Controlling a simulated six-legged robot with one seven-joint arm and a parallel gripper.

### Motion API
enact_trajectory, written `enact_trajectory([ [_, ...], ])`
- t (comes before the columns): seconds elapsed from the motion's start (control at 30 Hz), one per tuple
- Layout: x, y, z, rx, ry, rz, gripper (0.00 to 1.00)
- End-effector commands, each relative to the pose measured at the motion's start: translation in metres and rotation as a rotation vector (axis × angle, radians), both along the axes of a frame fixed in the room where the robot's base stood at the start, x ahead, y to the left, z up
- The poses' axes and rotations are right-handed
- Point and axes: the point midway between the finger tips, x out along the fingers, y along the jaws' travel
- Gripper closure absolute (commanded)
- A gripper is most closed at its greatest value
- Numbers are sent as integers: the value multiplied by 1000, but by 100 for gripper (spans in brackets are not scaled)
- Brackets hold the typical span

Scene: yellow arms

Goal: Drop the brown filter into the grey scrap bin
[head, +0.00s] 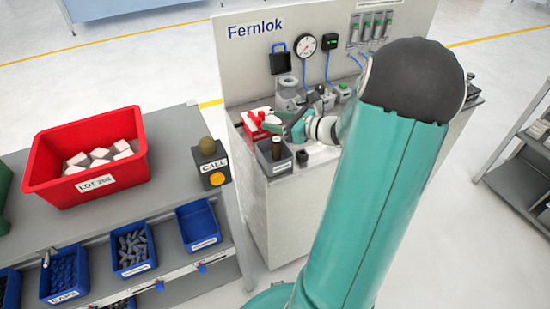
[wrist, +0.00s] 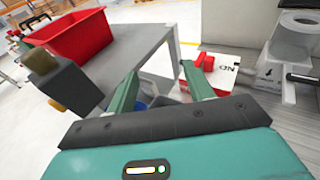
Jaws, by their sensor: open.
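The grey scrap bin (head: 265,166) stands at the front left corner of the white bench top in the head view. The filter is not visible there, and my gripper body hides the area below.
A red and white box (head: 258,120) lies behind the bin. A small black block (head: 302,158) sits right of it. A CALL box (head: 212,165) and red crate (head: 50,160) stand on the grey table at left. A panel with a gauge (head: 304,45) rises behind.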

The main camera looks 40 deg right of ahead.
Motion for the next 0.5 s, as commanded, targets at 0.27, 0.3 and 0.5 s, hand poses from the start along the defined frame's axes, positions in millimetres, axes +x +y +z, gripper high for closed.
enact_trajectory([
  [0.27, -47, -16, 10, -1, 1, -5, 48],
  [0.3, -56, -18, 12, -2, 0, -5, 48],
  [0.5, -96, -31, 21, -2, -1, -4, 48],
])
